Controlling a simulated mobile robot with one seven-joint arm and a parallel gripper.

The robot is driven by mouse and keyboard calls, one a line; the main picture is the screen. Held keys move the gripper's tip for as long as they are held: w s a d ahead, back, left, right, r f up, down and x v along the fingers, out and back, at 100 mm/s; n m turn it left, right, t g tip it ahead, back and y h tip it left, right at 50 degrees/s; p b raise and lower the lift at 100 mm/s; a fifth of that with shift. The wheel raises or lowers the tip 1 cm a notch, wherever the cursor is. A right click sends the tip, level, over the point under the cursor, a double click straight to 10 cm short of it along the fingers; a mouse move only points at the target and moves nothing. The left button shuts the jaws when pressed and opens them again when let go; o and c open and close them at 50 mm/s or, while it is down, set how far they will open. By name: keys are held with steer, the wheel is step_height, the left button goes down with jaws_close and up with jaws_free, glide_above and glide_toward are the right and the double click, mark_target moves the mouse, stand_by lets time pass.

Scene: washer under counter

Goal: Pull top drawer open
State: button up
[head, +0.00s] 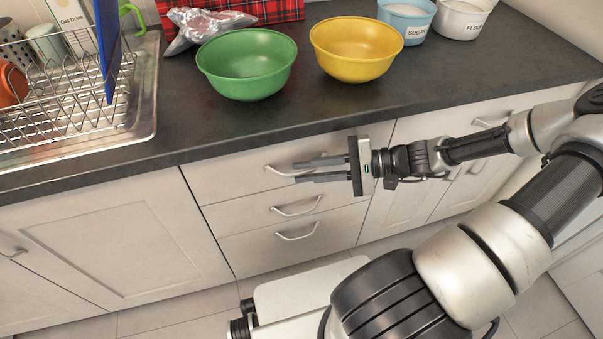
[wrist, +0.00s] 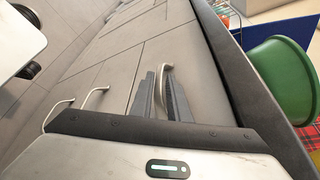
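The top drawer (head: 235,178) is a pale front just under the dark counter, and it looks shut. Its curved metal handle (head: 279,172) is partly hidden by my gripper (head: 297,171), which is at its right part. In the wrist view the handle (wrist: 165,82) shows upright in the picture, lined up with the gap between the two dark fingers of my gripper (wrist: 162,76). The fingers are apart, with a visible gap. I cannot tell whether they touch the handle or how deep it sits between them.
Two lower drawers with handles (head: 297,207) (head: 298,232) are below. The counter (head: 300,115) overhangs above and holds a green bowl (head: 247,70), a yellow bowl (head: 355,48) and a dish rack (head: 75,100). Cabinet doors flank the drawers. Some floor (head: 180,312) shows in front.

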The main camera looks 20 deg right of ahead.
steer(key=shift+x, duration=0.8)
jaws_close()
steer(key=shift+d, duration=0.1)
stand_by(0.8)
